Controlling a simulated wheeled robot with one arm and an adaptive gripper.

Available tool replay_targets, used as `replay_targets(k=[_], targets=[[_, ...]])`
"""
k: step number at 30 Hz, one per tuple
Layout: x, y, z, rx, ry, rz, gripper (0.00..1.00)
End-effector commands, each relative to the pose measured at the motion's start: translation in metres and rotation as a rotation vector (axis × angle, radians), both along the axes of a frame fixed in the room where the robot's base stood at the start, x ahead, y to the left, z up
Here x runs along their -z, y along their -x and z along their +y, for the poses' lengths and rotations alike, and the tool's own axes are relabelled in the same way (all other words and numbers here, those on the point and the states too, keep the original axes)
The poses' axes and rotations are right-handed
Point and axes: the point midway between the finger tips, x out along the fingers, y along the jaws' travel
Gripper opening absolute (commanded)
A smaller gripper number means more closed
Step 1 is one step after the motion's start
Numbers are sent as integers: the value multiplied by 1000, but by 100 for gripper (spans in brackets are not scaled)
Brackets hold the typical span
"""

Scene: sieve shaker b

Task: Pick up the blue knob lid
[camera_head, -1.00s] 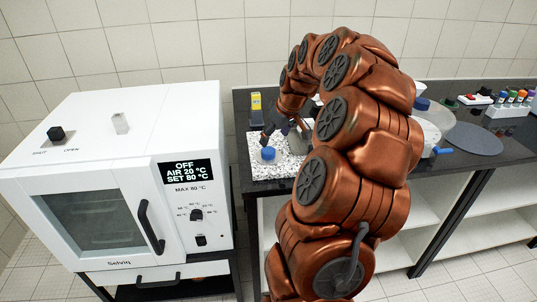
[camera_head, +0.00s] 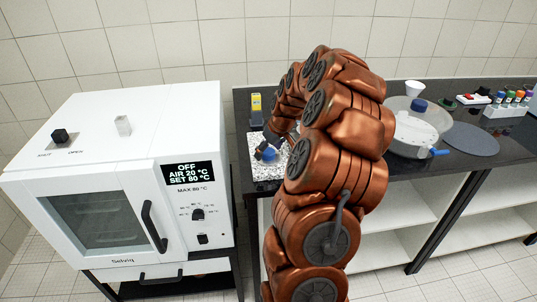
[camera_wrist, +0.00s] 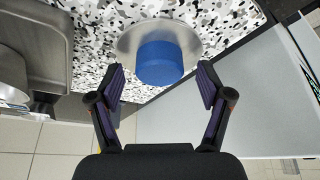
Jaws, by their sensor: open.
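The blue knob (camera_wrist: 160,62) stands on a round silver lid (camera_wrist: 130,38), which rests on a black-and-white speckled slab (camera_wrist: 95,20). In the head view the blue knob (camera_head: 268,154) shows near the front of the slab, partly covered by my gripper (camera_head: 268,145). In the wrist view my gripper (camera_wrist: 160,84) is open and empty. Its two fingertips are either side of the near side of the knob, with a gap on each side. Whether they are level with the knob in height I cannot tell.
A white oven (camera_head: 130,170) stands left of the slab. On the black bench at the right are a grey pan (camera_head: 415,135) with another blue-topped piece (camera_head: 419,105), a dark disc (camera_head: 472,139) and a rack of coloured tubes (camera_head: 508,108). A yellow-topped item (camera_head: 256,102) stands behind the slab.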

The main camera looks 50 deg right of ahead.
Motion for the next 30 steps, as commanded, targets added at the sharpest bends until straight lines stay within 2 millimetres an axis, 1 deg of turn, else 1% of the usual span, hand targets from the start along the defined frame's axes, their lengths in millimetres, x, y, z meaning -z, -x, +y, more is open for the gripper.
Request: replay_targets(k=[1, 2, 18, 26, 30], targets=[[0, 0, 0, 0, 0, 0, 78], [0, 0, 0, 0, 0, 0, 76], [0, 0, 0, 0, 0, 0, 20], [-1, 0, 0, 0, 0, 0, 19], [-6, 0, 0, -1, 1, -2, 19]])
